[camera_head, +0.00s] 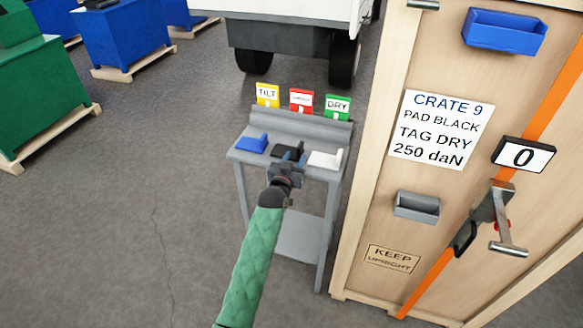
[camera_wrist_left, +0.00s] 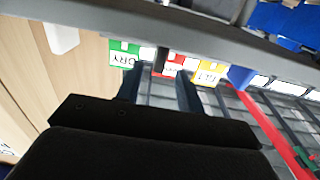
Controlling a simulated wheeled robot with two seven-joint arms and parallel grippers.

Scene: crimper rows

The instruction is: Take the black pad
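The black pad (camera_head: 287,151) lies on the grey stand's top, between a blue pad (camera_head: 252,144) and a white pad (camera_head: 325,159). My left gripper (camera_head: 287,168) is at the front of the black pad in the head view and partly covers it. In the left wrist view, the two fingers of my left gripper (camera_wrist_left: 160,88) are apart. A dark upright strip shows between them, but I cannot tell if it is the pad. Contact is not clear. My right gripper is not in view.
The grey stand (camera_head: 246,160) carries yellow TILT (camera_head: 267,95), red (camera_head: 301,100) and green DRY (camera_head: 338,106) tags at its back. A wooden crate (camera_head: 370,222) stands close on the right, its label (camera_head: 439,129) reading PAD BLACK.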

